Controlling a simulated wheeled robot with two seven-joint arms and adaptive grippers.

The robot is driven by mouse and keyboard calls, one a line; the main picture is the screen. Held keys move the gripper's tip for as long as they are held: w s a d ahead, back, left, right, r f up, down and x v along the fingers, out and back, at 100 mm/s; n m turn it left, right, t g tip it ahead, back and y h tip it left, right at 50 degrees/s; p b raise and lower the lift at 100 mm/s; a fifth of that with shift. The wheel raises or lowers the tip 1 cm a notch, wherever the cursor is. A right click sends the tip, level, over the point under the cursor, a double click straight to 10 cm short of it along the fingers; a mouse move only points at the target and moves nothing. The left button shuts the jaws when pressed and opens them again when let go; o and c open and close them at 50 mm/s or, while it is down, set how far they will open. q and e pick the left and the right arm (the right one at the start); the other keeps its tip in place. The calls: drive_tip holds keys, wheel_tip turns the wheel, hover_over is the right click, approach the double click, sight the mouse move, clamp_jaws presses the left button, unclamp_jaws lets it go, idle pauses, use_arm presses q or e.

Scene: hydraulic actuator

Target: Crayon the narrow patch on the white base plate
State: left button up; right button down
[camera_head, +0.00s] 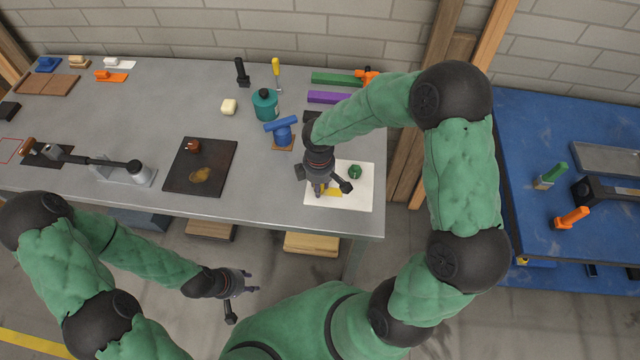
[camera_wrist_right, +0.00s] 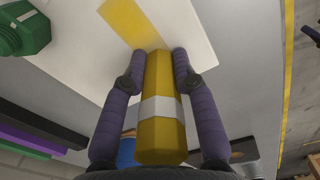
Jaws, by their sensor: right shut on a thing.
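The white base plate (camera_head: 358,200) lies flat at the right front corner of the grey table. It also shows in the right wrist view (camera_wrist_right: 195,40). My right gripper (camera_head: 332,188) is over the plate. In the right wrist view my right gripper (camera_wrist_right: 160,72) is shut on a yellow crayon (camera_wrist_right: 161,115) with a white band. The crayon's far end meets or nearly meets the plate beside a narrow yellow patch (camera_wrist_right: 132,22); exact contact is unclear. My left gripper (camera_head: 242,297) is open and empty, in front of the table.
A green bolt-like part (camera_head: 355,171) stands on the plate close to my right gripper. A blue part (camera_head: 281,130), a teal canister (camera_head: 265,104) and a dark tray (camera_head: 217,160) are farther left. Green (camera_head: 337,79) and purple (camera_head: 328,97) bars lie behind. Bare table separates the tray and plate.

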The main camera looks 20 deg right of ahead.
drive_tip(key=shift+s+d, duration=0.3)
drive_tip(key=shift+d, duration=0.2)
drive_tip(key=shift+s+d, duration=0.25)
drive_tip(key=shift+d, duration=0.2)
drive_tip(key=shift+w+a, duration=0.3)
drive_tip(key=shift+a, duration=0.25)
drive_tip(key=shift+w+a, duration=0.3)
drive_tip(key=shift+a, duration=0.2)
drive_tip(key=shift+d, duration=0.1)
drive_tip(key=shift+s+d, duration=0.6)
drive_tip(key=shift+d, duration=0.35)
drive_tip(key=shift+w+a, duration=0.3)
drive_tip(key=shift+a, duration=0.25)
drive_tip(key=shift+w+a, duration=0.3)
drive_tip(key=shift+a, duration=0.2)
drive_tip(key=shift+s+d, duration=0.1)
drive_tip(key=shift+d, duration=0.05)
